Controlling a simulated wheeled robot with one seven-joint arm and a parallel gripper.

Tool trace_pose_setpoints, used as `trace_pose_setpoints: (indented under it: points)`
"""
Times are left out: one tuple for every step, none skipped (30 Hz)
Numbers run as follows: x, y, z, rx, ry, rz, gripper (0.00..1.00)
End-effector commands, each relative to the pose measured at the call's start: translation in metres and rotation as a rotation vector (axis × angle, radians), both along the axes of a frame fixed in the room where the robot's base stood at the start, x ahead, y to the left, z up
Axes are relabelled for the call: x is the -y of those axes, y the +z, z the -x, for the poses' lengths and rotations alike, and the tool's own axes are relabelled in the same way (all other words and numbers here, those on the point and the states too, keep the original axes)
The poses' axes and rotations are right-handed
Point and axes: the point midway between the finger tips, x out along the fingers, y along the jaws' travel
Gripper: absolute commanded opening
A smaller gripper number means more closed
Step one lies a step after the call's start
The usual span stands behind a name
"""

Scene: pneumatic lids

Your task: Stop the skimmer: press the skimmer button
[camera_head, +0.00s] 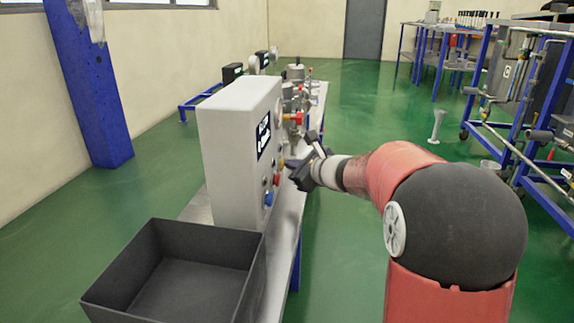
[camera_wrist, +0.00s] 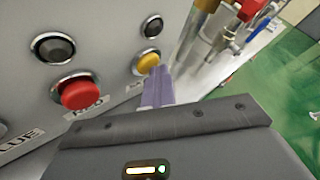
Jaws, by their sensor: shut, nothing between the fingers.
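The grey-white control box (camera_head: 228,150) stands on the bench with its button face to the right. In the wrist view a yellow button (camera_wrist: 148,62) sits in a metal ring, right in front of my gripper (camera_wrist: 157,77). The fingers are shut and empty, with their tips just at the yellow button's lower edge; I cannot tell if they touch it. A red button (camera_wrist: 80,93) labelled RED is to the left. A blue button (camera_head: 268,199) shows low on the box in the head view. No label naming the skimmer is readable.
A dark open bin (camera_head: 253,285) is at the near end of the bench (camera_head: 284,240). Pipes and valves (camera_head: 293,95) stand behind the box. Dark round fittings (camera_wrist: 52,48) sit above the buttons.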

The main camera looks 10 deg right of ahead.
Motion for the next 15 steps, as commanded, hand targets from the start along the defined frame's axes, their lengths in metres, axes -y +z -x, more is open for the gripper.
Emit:
trace_pose_setpoints:
  points:
    - [-0.003,0.001,0.001,0.003,0.009,-0.003,0.0]
    - [-0.002,0.001,0.001,0.003,0.009,-0.003,0.0]
    - [-0.001,0.001,0.002,0.003,0.009,-0.004,0.0]
    - [0.0,0.001,0.002,0.003,0.009,-0.004,0.0]
    - [0.0,0.001,0.002,0.002,0.008,-0.003,0.0]
    - [0.0,0.001,0.002,0.002,0.008,-0.003,0.0]
    - [0.0,0.002,0.002,0.002,0.008,-0.003,0.0]
    - [0.0,0.002,0.002,0.002,0.008,-0.003,0.0]
    - [0.0,0.002,0.002,0.002,0.008,-0.003,0.0]
    - [0.0,0.002,0.002,0.002,0.008,-0.003,0.0]
    - [0.001,0.001,0.003,0.002,0.007,-0.002,0.0]
    - [0.003,0.002,0.003,0.002,0.007,-0.002,0.0]
    - [0.004,0.002,0.003,0.003,0.006,-0.002,0.0]
    - [0.007,0.001,0.004,0.003,0.007,-0.002,0.0]
    - [0.01,0.001,0.005,0.002,0.006,-0.001,0.0]
